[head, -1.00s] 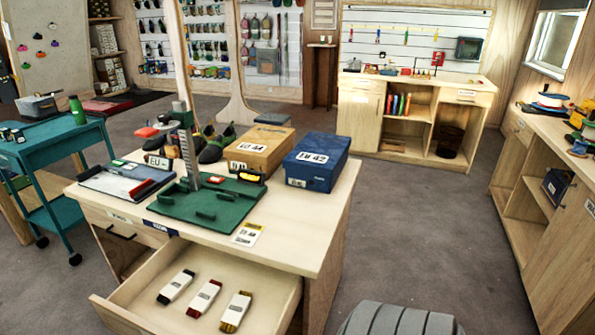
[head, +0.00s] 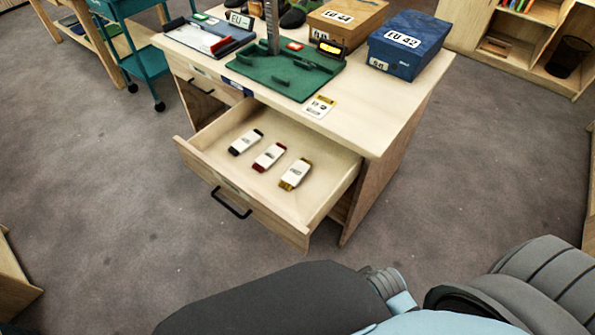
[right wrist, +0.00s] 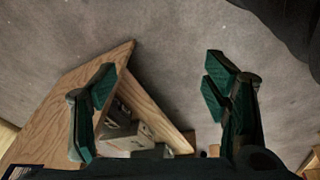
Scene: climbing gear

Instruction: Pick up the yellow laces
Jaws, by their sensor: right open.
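The yellow laces (head: 295,175) are a small bundle in a white paper band, with yellow ends showing. They lie in the open drawer (head: 325,196), the rightmost of three bundles in the head view. The red laces (head: 269,157) and the black laces (head: 246,142) lie to their left, apart from them. My right gripper (right wrist: 158,75) shows in the right wrist view with its green-padded fingers wide apart and nothing between them. I cannot make out the yellow laces in that view. My left gripper is not in view.
The drawer juts out from the wooden counter (head: 400,125), its black handle (head: 231,203) at the front. A green measuring board (head: 290,75) and a blue shoebox (head: 409,45) stand on top. Grey floor is clear left of the drawer. The right wrist view shows wooden panels (right wrist: 60,105) below.

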